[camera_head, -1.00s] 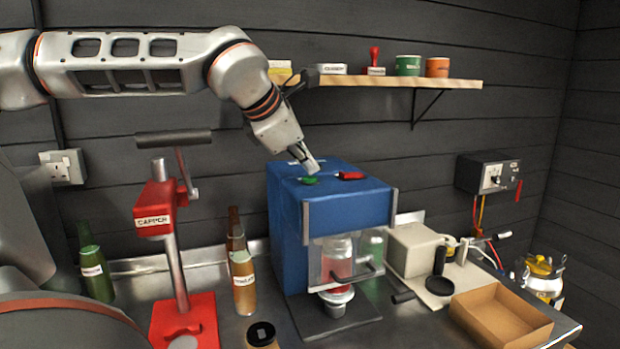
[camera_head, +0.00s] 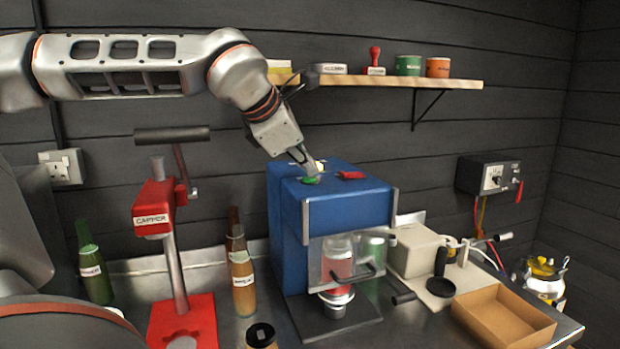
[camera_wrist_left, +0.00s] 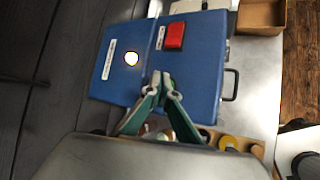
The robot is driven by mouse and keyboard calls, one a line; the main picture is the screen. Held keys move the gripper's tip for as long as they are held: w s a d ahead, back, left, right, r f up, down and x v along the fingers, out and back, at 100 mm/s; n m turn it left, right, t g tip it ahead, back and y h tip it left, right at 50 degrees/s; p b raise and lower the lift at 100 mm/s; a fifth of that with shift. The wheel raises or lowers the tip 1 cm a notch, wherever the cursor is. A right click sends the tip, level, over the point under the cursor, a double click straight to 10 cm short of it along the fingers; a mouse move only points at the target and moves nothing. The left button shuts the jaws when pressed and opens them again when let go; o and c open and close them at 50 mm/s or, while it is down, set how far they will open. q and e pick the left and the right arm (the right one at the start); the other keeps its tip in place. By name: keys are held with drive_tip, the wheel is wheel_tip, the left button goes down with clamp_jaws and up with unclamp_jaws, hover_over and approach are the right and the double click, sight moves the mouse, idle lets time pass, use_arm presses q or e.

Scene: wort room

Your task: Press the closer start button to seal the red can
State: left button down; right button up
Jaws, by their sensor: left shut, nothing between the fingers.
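The blue can closer (camera_head: 350,211) stands on the bench with a green button (camera_head: 310,180) and a red button (camera_head: 351,175) on top. A lit lamp (camera_wrist_left: 131,58) glows on its top in the left wrist view. The red can (camera_head: 337,265) stands upright inside, behind a clear door with a dark handle. My left gripper (camera_head: 308,168) is shut and empty, its tips pointing down at the green button. In the left wrist view the fingertips (camera_wrist_left: 161,78) mostly cover that button, so contact cannot be told. My right gripper is not in view.
A red capper (camera_head: 155,207) and bottles (camera_head: 242,280) stand left of the closer. A wooden shelf (camera_head: 400,81) is on the wall behind. At right are a grey machine (camera_head: 412,248), an open cardboard box (camera_head: 503,318) and a kettle (camera_head: 543,280).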

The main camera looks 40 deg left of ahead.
sight(308, 178)
use_arm(q)
drive_tip(key=shift+f, duration=0.15)
idle(0.4)
drive_tip(key=shift+r+p, duration=0.3)
drive_tip(key=shift+r, duration=0.55)
drive_tip(key=shift+r+p, duration=1.5)
drive_tip(key=shift+r, duration=1.05)
drive_tip(key=shift+f, duration=0.1)
